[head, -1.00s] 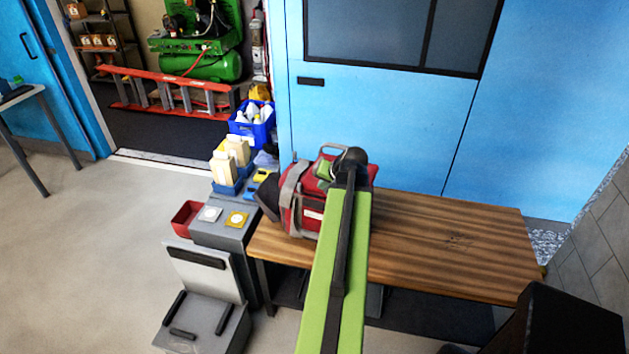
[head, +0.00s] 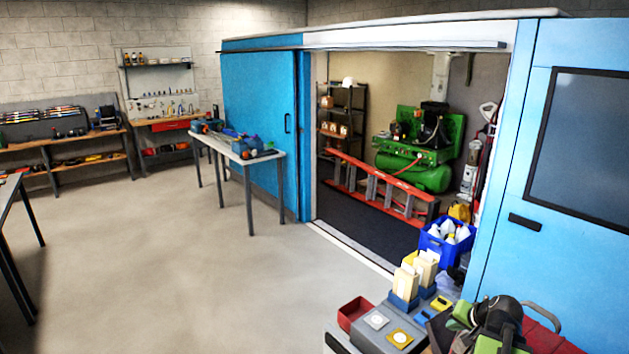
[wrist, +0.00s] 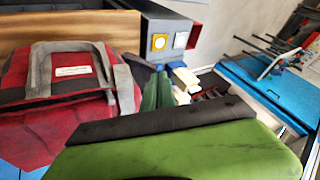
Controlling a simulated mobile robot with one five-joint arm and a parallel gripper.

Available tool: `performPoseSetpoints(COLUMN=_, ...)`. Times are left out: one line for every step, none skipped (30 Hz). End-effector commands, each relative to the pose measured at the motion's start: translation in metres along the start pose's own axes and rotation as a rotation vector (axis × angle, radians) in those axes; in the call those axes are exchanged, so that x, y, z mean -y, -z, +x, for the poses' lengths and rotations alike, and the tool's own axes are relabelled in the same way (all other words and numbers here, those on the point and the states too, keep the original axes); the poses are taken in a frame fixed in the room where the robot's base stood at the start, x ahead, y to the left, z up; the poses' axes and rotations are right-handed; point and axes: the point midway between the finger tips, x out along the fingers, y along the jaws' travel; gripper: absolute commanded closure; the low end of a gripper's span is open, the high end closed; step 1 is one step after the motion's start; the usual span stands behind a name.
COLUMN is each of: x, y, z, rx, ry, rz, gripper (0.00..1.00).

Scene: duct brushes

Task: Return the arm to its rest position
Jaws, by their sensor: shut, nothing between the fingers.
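My arm shows at the bottom right of the head view as green and black parts, partly cut off by the lower edge. My gripper (wrist: 157,90) shows in the wrist view as narrow dark green fingers beyond a broad green and black part of my arm. The fingers are shut and hold nothing. In the head view my arm end is in front of the red bag (head: 540,338), close to the grey cabinet. I cannot tell whether they touch.
The red and grey bag (wrist: 72,85) lies beside my arm. A grey cabinet (head: 372,338) with cream cartons (head: 425,266) and a red bin (head: 354,312) stands close by. A blue crate (head: 446,240) holds bottles. Open floor (head: 190,270) lies to the left.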

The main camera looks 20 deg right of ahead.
Motion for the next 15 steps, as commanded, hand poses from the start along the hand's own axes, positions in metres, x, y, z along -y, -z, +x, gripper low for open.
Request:
performPoseSetpoints(x=0.045, y=-0.015, z=0.017, rx=0.035, ry=0.028, rz=-0.068, gripper=1.00)
performPoseSetpoints(x=0.068, y=-0.025, z=0.025, rx=0.055, ry=0.040, rz=-0.106, gripper=1.00)
performPoseSetpoints(x=0.099, y=-0.041, z=0.035, rx=0.085, ry=0.056, rz=-0.157, gripper=1.00)
performPoseSetpoints(x=0.122, y=-0.054, z=0.042, rx=0.109, ry=0.066, rz=-0.197, gripper=1.00)
performPoseSetpoints(x=0.143, y=-0.068, z=0.048, rx=0.133, ry=0.075, rz=-0.238, gripper=1.00)
performPoseSetpoints(x=0.172, y=-0.088, z=0.055, rx=0.166, ry=0.086, rz=-0.292, gripper=1.00)
performPoseSetpoints(x=0.192, y=-0.105, z=0.059, rx=0.193, ry=0.092, rz=-0.334, gripper=1.00)
performPoseSetpoints(x=0.212, y=-0.123, z=0.063, rx=0.220, ry=0.098, rz=-0.378, gripper=1.00)
performPoseSetpoints(x=0.237, y=-0.148, z=0.067, rx=0.256, ry=0.103, rz=-0.437, gripper=1.00)
performPoseSetpoints(x=0.254, y=-0.167, z=0.068, rx=0.285, ry=0.105, rz=-0.481, gripper=1.00)
performPoseSetpoints(x=0.271, y=-0.187, z=0.070, rx=0.312, ry=0.106, rz=-0.527, gripper=1.00)
performPoseSetpoints(x=0.290, y=-0.214, z=0.070, rx=0.350, ry=0.104, rz=-0.587, gripper=1.00)
performPoseSetpoints(x=0.303, y=-0.234, z=0.069, rx=0.376, ry=0.100, rz=-0.633, gripper=1.00)
performPoseSetpoints(x=0.314, y=-0.254, z=0.068, rx=0.403, ry=0.093, rz=-0.676, gripper=1.00)
performPoseSetpoints(x=0.326, y=-0.278, z=0.065, rx=0.435, ry=0.083, rz=-0.731, gripper=1.00)
